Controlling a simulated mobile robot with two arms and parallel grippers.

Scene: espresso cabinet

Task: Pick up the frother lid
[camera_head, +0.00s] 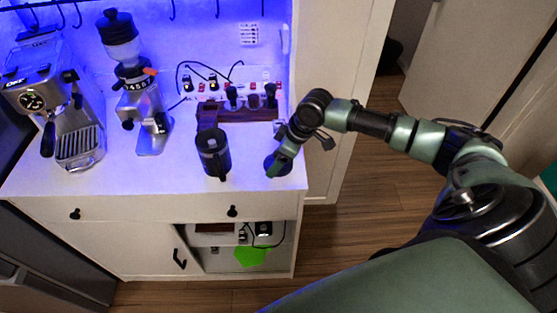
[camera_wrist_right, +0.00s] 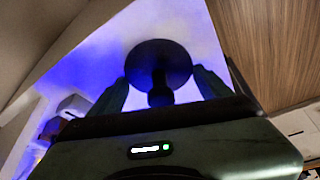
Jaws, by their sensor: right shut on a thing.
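The frother lid is a dark round disc with a knob. In the right wrist view the lid (camera_wrist_right: 158,62) lies between the two fingers of my right gripper (camera_wrist_right: 160,82). In the head view my right gripper (camera_head: 281,158) is at the counter's front right corner, shut on the lid (camera_head: 271,166), which is partly hidden by the fingers. I cannot tell whether the lid touches the counter. The black frother (camera_head: 213,155) stands upright on the counter, to the left of the gripper. My left gripper is not in view.
The white counter (camera_head: 185,180) has an espresso machine (camera_head: 60,105) and a grinder (camera_head: 150,125) at the left. A wooden tool stand (camera_head: 235,114) with several tools stands behind the frother. The counter's front left middle is clear. A shelf below stands open.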

